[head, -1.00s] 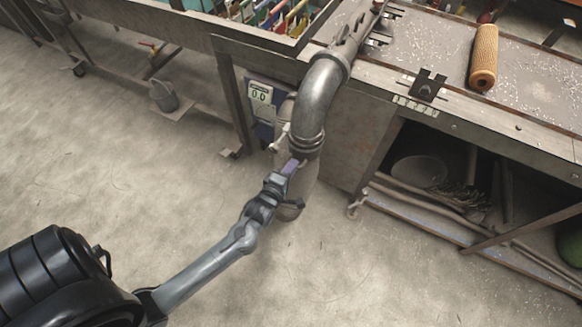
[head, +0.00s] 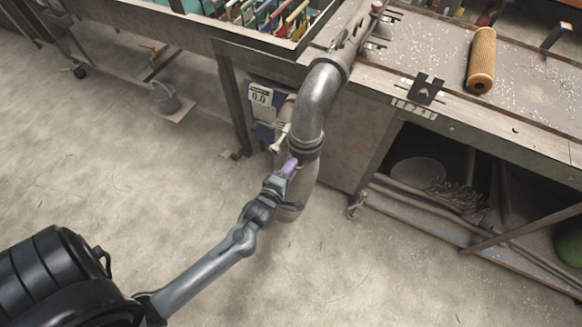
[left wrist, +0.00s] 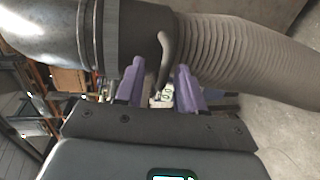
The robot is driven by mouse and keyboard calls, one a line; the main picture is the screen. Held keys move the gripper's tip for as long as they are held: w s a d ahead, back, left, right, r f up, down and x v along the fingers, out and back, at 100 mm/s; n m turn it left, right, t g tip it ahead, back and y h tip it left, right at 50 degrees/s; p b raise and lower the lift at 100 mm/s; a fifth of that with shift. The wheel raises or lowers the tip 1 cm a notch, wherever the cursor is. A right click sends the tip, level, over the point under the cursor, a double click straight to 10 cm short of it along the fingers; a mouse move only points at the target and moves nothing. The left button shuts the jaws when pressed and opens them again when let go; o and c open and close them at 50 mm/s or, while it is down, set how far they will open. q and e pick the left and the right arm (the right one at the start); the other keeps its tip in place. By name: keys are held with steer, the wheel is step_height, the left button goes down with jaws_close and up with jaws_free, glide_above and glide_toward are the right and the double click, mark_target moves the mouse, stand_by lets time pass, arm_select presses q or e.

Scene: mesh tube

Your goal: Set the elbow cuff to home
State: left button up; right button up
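The grey metal elbow (head: 318,95) curves down from the bench, and its ringed lower end with the cuff (head: 305,147) joins a pale hose (head: 293,205). In the left wrist view the dark cuff (left wrist: 138,38) sits between the metal elbow (left wrist: 40,30) and the ribbed hose (left wrist: 250,55). A curved dark lever (left wrist: 167,58) hangs from the cuff. My left gripper (head: 291,167) is at the cuff's lower front. Its purple fingers (left wrist: 159,82) stand apart, with the lever between them; contact cannot be told. My right gripper is not in view.
A box with a display (head: 261,98) is mounted behind the hose. An orange mesh tube (head: 481,60) and a dark notched bracket (head: 427,87) are on the bench (head: 525,100). A bucket (head: 164,97) stands at the left. The floor in front is clear.

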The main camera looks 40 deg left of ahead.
arm_select(q)
steer(key=p+v, duration=0.1)
steer(key=v, duration=0.9)
